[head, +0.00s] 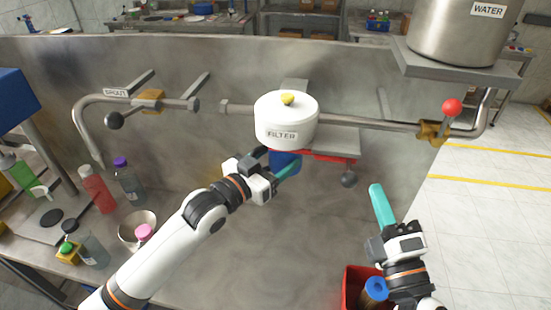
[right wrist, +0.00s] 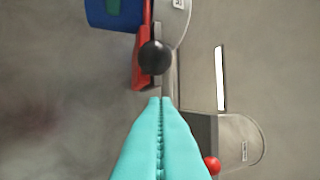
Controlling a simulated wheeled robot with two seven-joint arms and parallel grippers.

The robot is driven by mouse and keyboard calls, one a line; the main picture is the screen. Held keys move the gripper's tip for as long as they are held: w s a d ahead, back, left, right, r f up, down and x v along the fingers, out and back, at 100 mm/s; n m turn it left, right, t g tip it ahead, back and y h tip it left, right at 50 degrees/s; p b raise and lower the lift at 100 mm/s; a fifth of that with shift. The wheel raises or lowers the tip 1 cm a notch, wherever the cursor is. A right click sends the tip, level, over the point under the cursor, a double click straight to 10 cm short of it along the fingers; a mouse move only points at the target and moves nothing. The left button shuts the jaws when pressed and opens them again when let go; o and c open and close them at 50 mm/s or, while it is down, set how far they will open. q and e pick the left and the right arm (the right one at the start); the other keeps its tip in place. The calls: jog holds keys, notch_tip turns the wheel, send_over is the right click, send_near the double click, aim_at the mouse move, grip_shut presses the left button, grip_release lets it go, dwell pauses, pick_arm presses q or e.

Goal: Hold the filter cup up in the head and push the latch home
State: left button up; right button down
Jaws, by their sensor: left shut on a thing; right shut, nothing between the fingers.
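The white filter head (head: 286,128), with a yellow knob on top, is mounted on the pipe in front of the grey panel. The blue filter cup (head: 283,163) is directly under it, partly hidden by my left gripper (head: 279,168), which is shut on it. Whether the cup touches the head is hidden. The red latch (head: 330,156) reaches right from under the head and ends in a black ball knob (head: 348,180). My right gripper (head: 377,188) is shut and empty, right of and below the knob. In the right wrist view the knob (right wrist: 155,57) is just ahead of the fingertips, with a gap showing.
A steel water tank (head: 465,30) stands on a shelf at the upper right. A red-knobbed valve (head: 452,107) is on the pipe below it. A red bin (head: 352,292) is below my right gripper. Bottles and a bowl (head: 136,229) are on the left bench.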

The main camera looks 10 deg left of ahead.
pick_arm(q)
jog(key=shift+s+r, duration=0.1)
jog(key=o, duration=1.1)
pick_arm(e)
jog(key=s, duration=0.7)
pick_arm(q)
jog(key=shift+o, duration=0.2)
pick_arm(e)
jog(key=shift+s, duration=0.1)
